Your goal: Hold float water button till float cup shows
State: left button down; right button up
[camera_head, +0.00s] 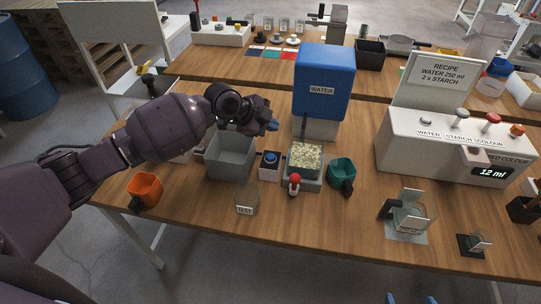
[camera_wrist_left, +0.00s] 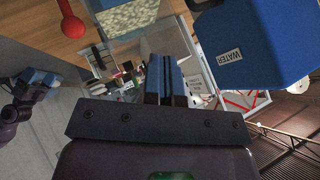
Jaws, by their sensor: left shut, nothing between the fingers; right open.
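A blue round button (camera_head: 270,158) sits on a small white box on the table, in front of the blue WATER tank (camera_head: 322,90). I take it for the float water button. My left gripper (camera_head: 272,125) is shut and empty, above and behind the button, apart from it. Its blue fingers lie together in the left wrist view (camera_wrist_left: 166,80). My right gripper (camera_head: 411,299) shows only its blue fingertips at the bottom edge, apart and empty. A clear-walled tank of pale flakes (camera_head: 305,158) stands right of the button. I cannot make out a float cup.
A grey bin (camera_head: 230,157) stands left of the button. A red-knobbed lever (camera_head: 294,182) and a teal cup (camera_head: 342,174) are near. A TEST glass (camera_head: 246,203), an orange cup (camera_head: 146,187) and a white dispenser (camera_head: 455,145) reading 12 ml stand further out. The front middle table is clear.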

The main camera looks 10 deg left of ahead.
aim_at(270, 158)
dwell(0.4)
pick_arm(q)
notch_tip(270, 158, down, 9)
jog(key=b, duration=0.6)
jog(key=shift+r, duration=0.2)
jog(key=shift+f, duration=0.15)
pick_arm(e)
jog(key=f, duration=0.5)
jog(key=shift+w, duration=0.3)
jog(key=shift+w+a, duration=0.1)
jog(key=shift+w, duration=0.05)
jog(key=shift+w+r, duration=0.45)
jog(key=shift+s+f, duration=0.1)
